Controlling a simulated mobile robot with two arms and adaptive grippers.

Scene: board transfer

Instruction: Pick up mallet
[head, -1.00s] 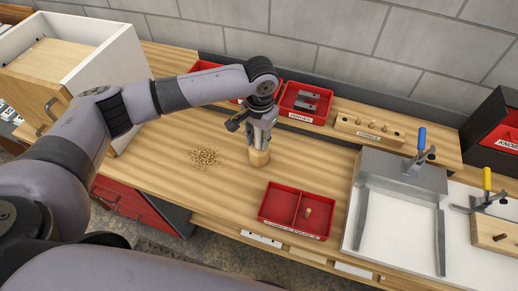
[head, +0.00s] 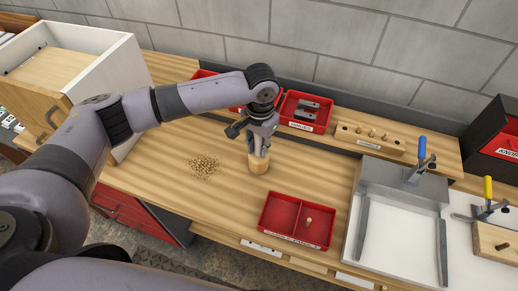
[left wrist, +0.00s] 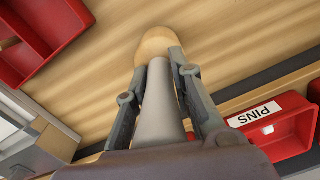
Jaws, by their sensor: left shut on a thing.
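The mallet stands upright on the bench in the head view, its pale wooden head (head: 259,163) at the bottom. My left gripper (head: 260,146) points down just above the head. In the left wrist view, my left gripper (left wrist: 160,66) has its fingers on both sides of the grey, tapered handle (left wrist: 160,105), shut on it. The mallet's rounded wooden head (left wrist: 156,42) shows beyond the fingertips. Whether the head touches the bench top or hangs slightly above it, I cannot tell. My right gripper is not in view.
A pile of small tan pieces (head: 204,167) lies left of the mallet. A red divided tray (head: 268,222) is in front right. Red bins (head: 304,112) and a wooden peg block (head: 368,142) stand behind. An open white drawer box (head: 118,62) is left; a metal clamp fixture (head: 400,182) is right.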

